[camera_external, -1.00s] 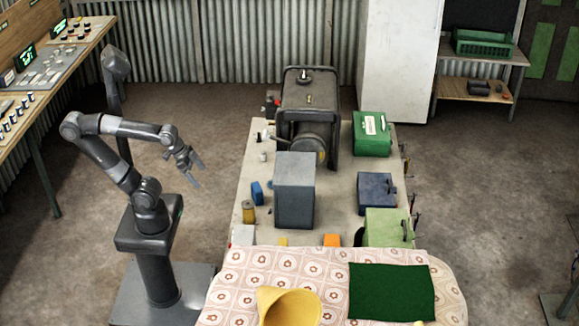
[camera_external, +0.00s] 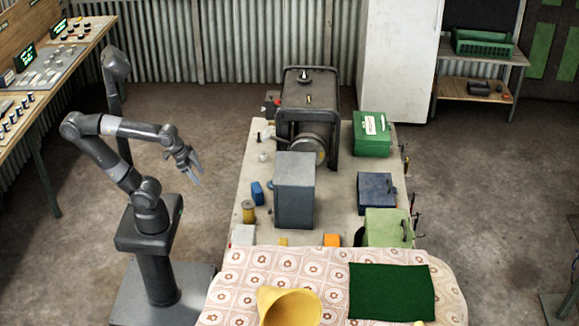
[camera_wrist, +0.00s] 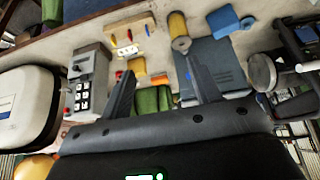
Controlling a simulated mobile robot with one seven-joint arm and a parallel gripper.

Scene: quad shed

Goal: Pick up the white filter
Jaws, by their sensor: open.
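A small pale piece (camera_external: 263,156) stands on the table's left side, in front of the generator; it may be the white filter, but it is too small to tell. Another whitish piece (camera_external: 266,135) sits just behind it, against the generator. My gripper (camera_external: 198,177) is in the air left of the table, fingers pointing down and right, apart from everything. In the wrist view my gripper (camera_wrist: 160,75) has its two fingers spread with nothing held between them. A large white object with a label (camera_wrist: 28,105) shows at the left there; I cannot tell what it is.
The generator (camera_external: 309,105) and an upright grey box (camera_external: 294,190) fill the table's middle. A yellow spool (camera_external: 248,212) and blue block (camera_external: 257,193) stand near the left edge. A yellow funnel (camera_external: 290,308) lies on the cloth in front. The floor between me and the table is clear.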

